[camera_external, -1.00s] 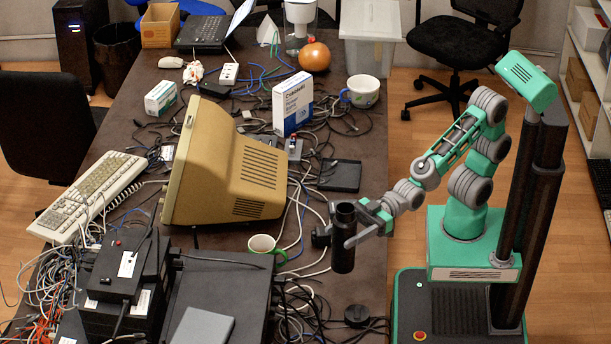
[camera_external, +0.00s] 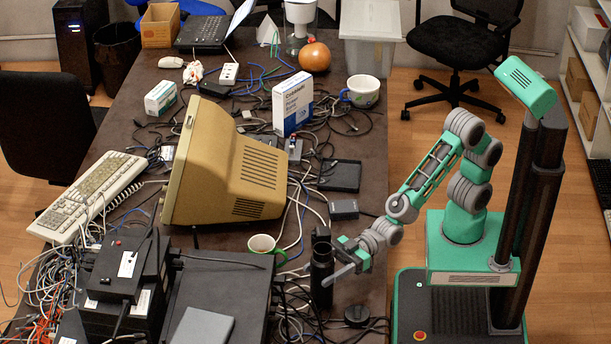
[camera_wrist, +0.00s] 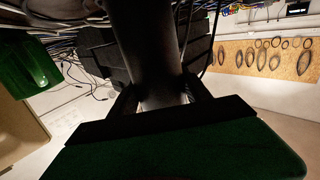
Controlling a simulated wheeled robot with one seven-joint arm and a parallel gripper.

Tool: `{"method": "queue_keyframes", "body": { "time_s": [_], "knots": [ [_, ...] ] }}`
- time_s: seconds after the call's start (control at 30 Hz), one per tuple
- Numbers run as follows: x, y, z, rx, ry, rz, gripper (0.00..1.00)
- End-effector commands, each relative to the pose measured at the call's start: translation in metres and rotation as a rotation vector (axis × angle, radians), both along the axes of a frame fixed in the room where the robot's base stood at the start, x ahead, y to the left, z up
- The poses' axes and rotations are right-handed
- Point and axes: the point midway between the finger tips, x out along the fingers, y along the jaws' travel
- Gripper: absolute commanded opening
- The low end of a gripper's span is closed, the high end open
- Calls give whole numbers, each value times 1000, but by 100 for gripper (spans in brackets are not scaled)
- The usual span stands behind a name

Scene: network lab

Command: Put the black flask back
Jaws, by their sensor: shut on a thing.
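The black flask (camera_external: 321,270) is upright at the right side of the cluttered table, in front of a tangle of cables. My gripper (camera_external: 335,277) is shut on its body from the right. In the wrist view the dark flask (camera_wrist: 148,55) fills the upper middle, between my gripper's fingers (camera_wrist: 155,100). I cannot tell whether the flask's base touches the table, and the wrist view is too dark to show it.
A white and green mug (camera_external: 263,246) stands left of the flask, and a black box (camera_external: 343,209) lies behind it. A round black disc (camera_external: 357,315) is in front to the right. Black equipment (camera_external: 200,300) crowds the front left, and cables (camera_external: 300,300) lie around.

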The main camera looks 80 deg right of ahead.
Motion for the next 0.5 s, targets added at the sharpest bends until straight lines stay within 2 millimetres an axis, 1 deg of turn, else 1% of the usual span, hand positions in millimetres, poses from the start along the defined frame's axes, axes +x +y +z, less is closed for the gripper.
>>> {"method": "queue_keyframes", "body": {
  "time_s": [0.03,0.07,0.3,0.5],
  "knots": [
    [0,0,-1,4,-4,0,0],
    [0,0,-2,0,0,0,58],
    [0,0,-1,0,0,0,77],
    [0,0,-1,0,0,0,78]
  ]
}}
